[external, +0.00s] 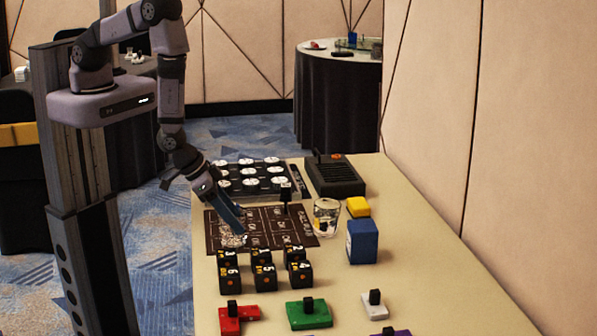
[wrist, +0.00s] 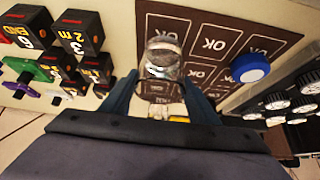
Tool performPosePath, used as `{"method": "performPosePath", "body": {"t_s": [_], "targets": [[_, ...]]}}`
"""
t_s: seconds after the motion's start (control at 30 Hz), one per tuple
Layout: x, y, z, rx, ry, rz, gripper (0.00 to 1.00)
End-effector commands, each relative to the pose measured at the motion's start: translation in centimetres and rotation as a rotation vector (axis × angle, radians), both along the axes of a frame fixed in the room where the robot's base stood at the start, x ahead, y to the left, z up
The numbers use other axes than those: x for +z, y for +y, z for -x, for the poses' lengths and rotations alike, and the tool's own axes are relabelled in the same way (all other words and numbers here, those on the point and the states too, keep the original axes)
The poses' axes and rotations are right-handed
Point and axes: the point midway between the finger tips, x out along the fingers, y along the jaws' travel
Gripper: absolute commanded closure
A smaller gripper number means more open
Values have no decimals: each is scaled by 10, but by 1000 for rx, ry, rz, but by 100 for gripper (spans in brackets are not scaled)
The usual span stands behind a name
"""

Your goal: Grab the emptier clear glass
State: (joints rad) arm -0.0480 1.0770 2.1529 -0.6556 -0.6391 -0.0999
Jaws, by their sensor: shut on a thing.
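My gripper (external: 234,222) reaches down at a slant over the dark "OK" board (external: 288,240). It is shut on a small clear glass (external: 232,240), which is at the board's near left part. In the wrist view the glass (wrist: 163,56) sits between the two blue fingers of my gripper (wrist: 161,92) and looks nearly empty, though its contents are hard to make out. Another clear glass (external: 326,218) stands at the board's right edge, with dark and yellow bits showing in or through it. I cannot tell whether the held glass touches the board.
Black numbered cubes (external: 265,276) stand just in front of the board. A blue block (external: 362,242) and a yellow block (external: 358,207) are right of the second glass. Red (external: 237,318) and green (external: 308,313) knobbed pieces lie nearer.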

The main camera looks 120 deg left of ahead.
Motion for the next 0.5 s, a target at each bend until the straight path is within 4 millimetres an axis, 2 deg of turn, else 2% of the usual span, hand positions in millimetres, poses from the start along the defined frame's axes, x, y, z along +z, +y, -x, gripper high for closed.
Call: {"method": "performPosePath", "body": {"t_s": [0.5], "targets": [[31,0,-1,0,-4,-1,77]]}}
